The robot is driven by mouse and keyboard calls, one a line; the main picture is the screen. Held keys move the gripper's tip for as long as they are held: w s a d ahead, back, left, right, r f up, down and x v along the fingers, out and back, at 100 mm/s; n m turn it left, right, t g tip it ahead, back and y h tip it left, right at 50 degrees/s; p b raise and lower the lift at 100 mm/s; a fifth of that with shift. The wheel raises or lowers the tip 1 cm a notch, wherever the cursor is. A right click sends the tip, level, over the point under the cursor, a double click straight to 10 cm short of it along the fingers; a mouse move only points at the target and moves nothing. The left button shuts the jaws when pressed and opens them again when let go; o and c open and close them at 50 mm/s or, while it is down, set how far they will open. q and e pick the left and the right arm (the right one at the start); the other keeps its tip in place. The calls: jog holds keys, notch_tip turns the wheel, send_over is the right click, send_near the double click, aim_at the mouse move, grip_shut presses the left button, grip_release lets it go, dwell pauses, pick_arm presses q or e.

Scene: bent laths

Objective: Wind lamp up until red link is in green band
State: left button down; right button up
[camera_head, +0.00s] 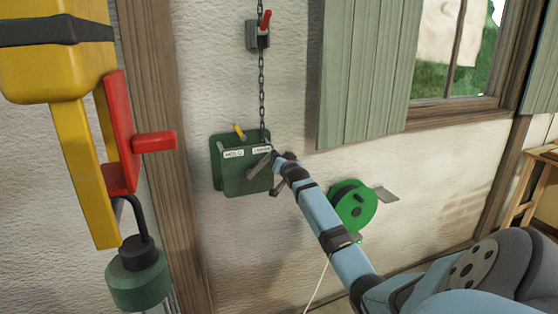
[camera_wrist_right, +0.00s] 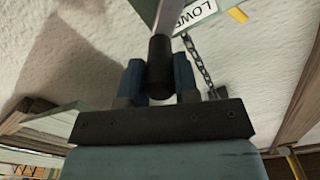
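The green winch box (camera_head: 245,178) is on the white wall, with plates reading HOLD and LOWER and a yellow lever (camera_head: 239,131) on top. A chain (camera_head: 262,85) rises from it. My right gripper (camera_head: 278,166) is at the crank on the box's right side. In the right wrist view its blue fingers (camera_wrist_right: 160,85) are on both sides of the dark crank handle (camera_wrist_right: 160,60), shut on it. A green, black-capped lamp-like body (camera_head: 139,275) hangs at the lower left, cut off. I cannot make out a red link or green band. My left gripper is not in view.
A grey fixture (camera_head: 252,36) with a red lever (camera_head: 266,20) is beside the chain above. A yellow body (camera_head: 50,70) with a red bracket fills the left foreground. A green reel (camera_head: 353,205) is right of my arm, below a shutter (camera_head: 368,70).

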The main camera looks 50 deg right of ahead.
jog(key=o, duration=0.4)
jog(key=shift+f, duration=0.1)
jog(key=shift+s+a, duration=0.2)
jog(key=shift+s, duration=0.1)
jog(key=b+v, duration=0.1)
jog(key=v, duration=1.2)
jog(key=shift+b, duration=0.35)
jog(key=s+a+f+n+g+y+p, duration=0.1)
jog(key=s+a+f+n+y, duration=0.15)
jog(key=a+f, duration=0.55)
jog(key=s+a+f+n+y+p, duration=0.1)
jog(key=s+a+f+n+y, duration=0.15)
jog(key=a+f, duration=0.55)
jog(key=s+a+f+n+g+y+p, duration=0.15)
jog(key=a+f+n, duration=0.3)
jog(key=a, duration=0.65)
jog(key=s+a+f+n+g+y, duration=0.1)
jog(key=s+a+f, duration=0.3)
jog(key=s+a, duration=0.5)
jog(key=s+a+f+n+g+y+p, duration=0.1)
jog(key=s+a+f+n+y, duration=0.2)
jog(key=s+a, duration=0.6)
jog(key=a+f+y, duration=0.1)
jog(key=a+f, duration=0.1)
jog(key=a, duration=0.4)
jog(key=shift+a+y, duration=0.2)
jog(key=shift+y, duration=0.15)
